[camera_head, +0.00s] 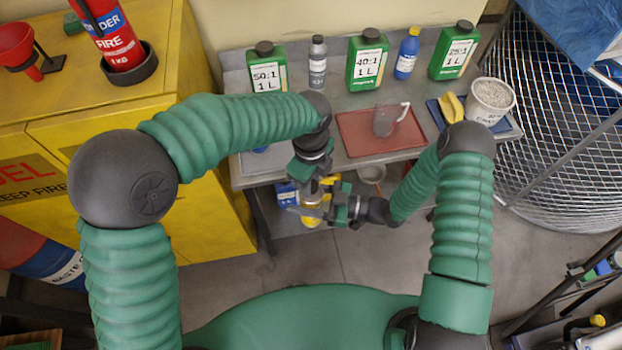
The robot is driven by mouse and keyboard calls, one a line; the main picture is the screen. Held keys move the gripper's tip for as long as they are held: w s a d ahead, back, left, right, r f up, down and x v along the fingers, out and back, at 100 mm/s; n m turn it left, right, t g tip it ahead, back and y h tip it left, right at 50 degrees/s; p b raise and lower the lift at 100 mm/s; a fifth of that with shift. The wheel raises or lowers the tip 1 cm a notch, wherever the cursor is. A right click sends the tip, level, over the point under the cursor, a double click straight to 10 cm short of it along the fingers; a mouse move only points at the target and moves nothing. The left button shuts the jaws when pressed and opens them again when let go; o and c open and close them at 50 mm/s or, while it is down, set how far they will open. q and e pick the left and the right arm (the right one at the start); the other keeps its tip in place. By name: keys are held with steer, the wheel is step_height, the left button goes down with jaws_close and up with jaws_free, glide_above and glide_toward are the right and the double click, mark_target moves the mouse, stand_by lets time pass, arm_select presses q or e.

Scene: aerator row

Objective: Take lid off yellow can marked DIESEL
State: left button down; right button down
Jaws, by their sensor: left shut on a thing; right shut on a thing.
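A small yellow can (311,219) shows in part between my two grippers, in front of the shelf unit. Its marking cannot be read from here. My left gripper (312,185) comes down from above and is shut at the top of the can, where the lid sits. The lid is hidden by its fingers. My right gripper (328,208) comes in from the right and is shut on the side of the can. Whether lid and can are apart cannot be told.
The grey shelf top (330,95) holds several bottles, a red tray (357,142) with a clear jug (388,120), and a white tub (490,100). A yellow cabinet (215,225) stands left, a wire mesh basket (555,150) right. The floor (350,262) in front is clear.

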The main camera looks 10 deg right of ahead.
arm_select(q)
steer(key=n, duration=0.7)
steer(key=shift+d, duration=0.2)
steer(key=n, duration=0.3)
steer(key=shift+n, duration=0.3)
steer(key=n, duration=0.5)
steer(key=shift+w+r+n, duration=0.1)
steer(key=shift+n, duration=0.2)
steer(key=n, duration=0.3)
steer(key=shift+w, duration=0.1)
steer(key=c, duration=1.1)
jaws_free()
steer(key=shift+a, duration=0.15)
steer(key=shift+o, duration=0.2)
